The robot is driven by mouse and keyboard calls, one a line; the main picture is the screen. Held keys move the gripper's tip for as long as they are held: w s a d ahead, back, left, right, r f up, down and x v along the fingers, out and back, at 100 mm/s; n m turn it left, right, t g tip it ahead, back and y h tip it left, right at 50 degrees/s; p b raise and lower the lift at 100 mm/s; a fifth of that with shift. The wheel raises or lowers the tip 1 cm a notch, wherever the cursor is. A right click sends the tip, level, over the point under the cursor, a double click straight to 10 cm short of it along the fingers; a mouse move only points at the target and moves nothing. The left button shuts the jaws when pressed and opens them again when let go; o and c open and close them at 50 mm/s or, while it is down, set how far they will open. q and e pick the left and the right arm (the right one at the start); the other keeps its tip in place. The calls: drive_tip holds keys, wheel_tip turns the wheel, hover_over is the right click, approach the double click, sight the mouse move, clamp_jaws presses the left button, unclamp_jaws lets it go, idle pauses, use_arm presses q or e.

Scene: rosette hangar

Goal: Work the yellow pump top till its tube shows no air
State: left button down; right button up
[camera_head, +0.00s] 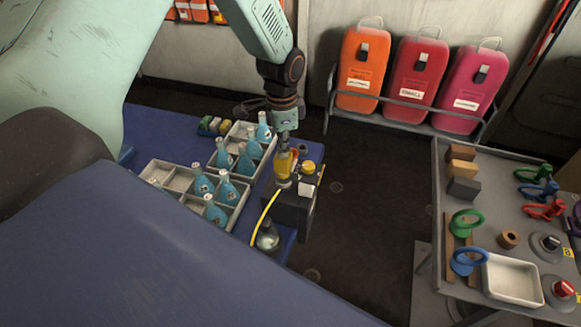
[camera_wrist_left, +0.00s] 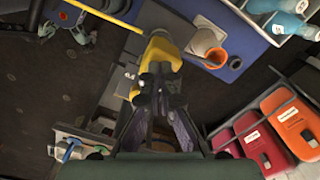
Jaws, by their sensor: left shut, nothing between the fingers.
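The yellow pump top (camera_head: 286,165) stands on a dark block (camera_head: 290,208) at the edge of the blue table, and it also shows in the left wrist view (camera_wrist_left: 160,56). A yellow tube (camera_head: 262,212) curves from it down to a round glass flask (camera_head: 267,238); the tube also shows in the wrist view (camera_wrist_left: 104,14). Whether the tube holds air is too small to tell. My left gripper (camera_head: 284,150) is shut and empty, pointing down right over the pump top; its closed fingertips (camera_wrist_left: 158,88) overlap the pump in the wrist view, so contact is unclear. My right gripper is out of view.
Divided trays (camera_head: 168,172) with blue bottles (camera_head: 224,190) fill the table left of the pump. An orange-rimmed cup (camera_wrist_left: 215,58) is close beside the pump. A grey cart (camera_head: 425,262) with tools stands at right; dark floor lies between.

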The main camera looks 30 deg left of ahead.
use_arm(q)
drive_tip(key=shift+r+p, duration=2.7)
drive_tip(key=shift+r, duration=0.5)
wheel_tip(320, 180, up, 3)
drive_tip(key=shift+f+p, duration=0.2)
drive_tip(key=shift+p, duration=0.75)
drive_tip(key=c, duration=2.1)
unclamp_jaws()
